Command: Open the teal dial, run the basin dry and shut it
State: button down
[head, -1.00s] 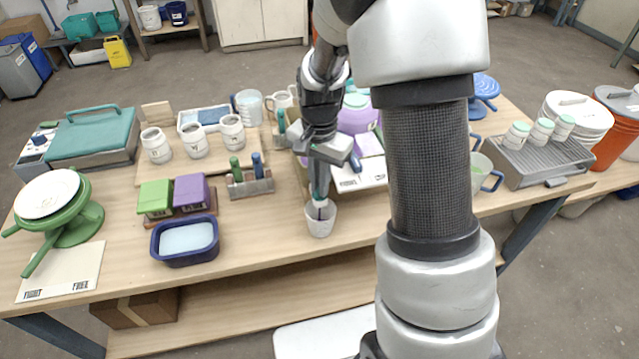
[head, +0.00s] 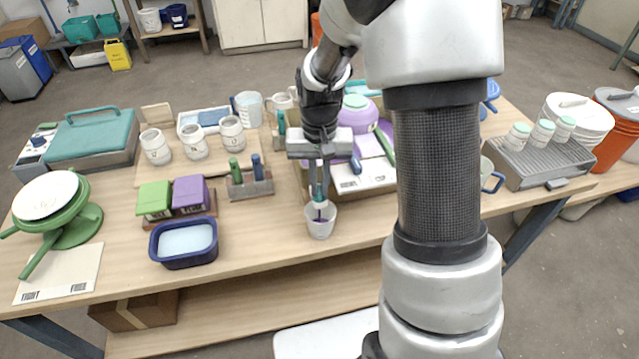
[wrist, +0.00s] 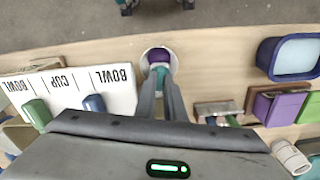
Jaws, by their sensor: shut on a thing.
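The teal dial (head: 318,192) is at the front of the purple basin's (head: 358,117) stand, and my gripper (head: 319,183) is shut on it. In the wrist view the dial (wrist: 160,72) shows between my fingertips. A white cup (head: 320,229) stands on the table just below the dial, with purple (wrist: 158,55) showing inside its mouth. The purple basin has a pale teal lid on top and is partly hidden behind my arm. Its level inside cannot be seen.
A blue handle (head: 355,164) and a green handle (head: 384,144) stand by the white label board (head: 365,177), right of my gripper. A holder with green and blue handled tools (head: 250,186) and a dark blue tub (head: 184,258) lie left.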

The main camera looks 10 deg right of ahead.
aim_at(319, 190)
dwell(0.3)
jog(key=c, duration=1.8)
grip_release()
jog(key=shift+c, duration=0.2)
notch_tip(319, 190, up, 18)
jog(key=p, duration=0.1)
jog(key=shift+f, duration=0.2)
